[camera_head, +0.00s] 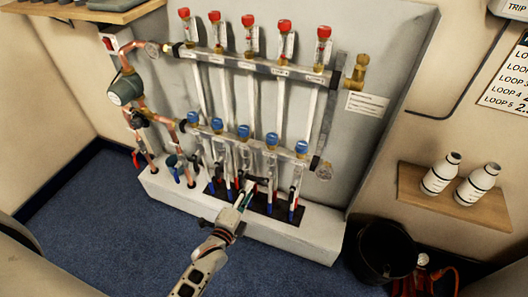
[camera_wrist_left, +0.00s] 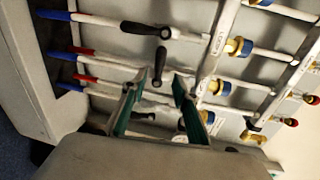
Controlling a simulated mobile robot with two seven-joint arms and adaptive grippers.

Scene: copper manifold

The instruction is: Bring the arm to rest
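My left gripper (camera_head: 246,190) reaches up from the bottom to the lower part of the copper manifold. In the left wrist view its two green-lined fingers (camera_wrist_left: 154,82) stand apart, with nothing clamped between them. A black lever handle (camera_wrist_left: 160,62) lies just ahead of the gap between the fingertips; I cannot tell whether they touch it. A second black lever (camera_wrist_left: 152,30) lies beyond it. The manifold's lower bar (camera_head: 250,140) carries several blue caps, and its upper bar (camera_head: 250,66) carries several red caps. My right gripper is in neither view.
A white plinth (camera_head: 305,236) runs below the manifold. At right, a wooden shelf (camera_head: 412,187) holds two white bottles (camera_head: 440,174) (camera_head: 477,184). A black bucket (camera_head: 386,252) stands below it. Another shelf (camera_head: 125,14) is at top left. Blue carpet (camera_head: 90,225) is open at left.

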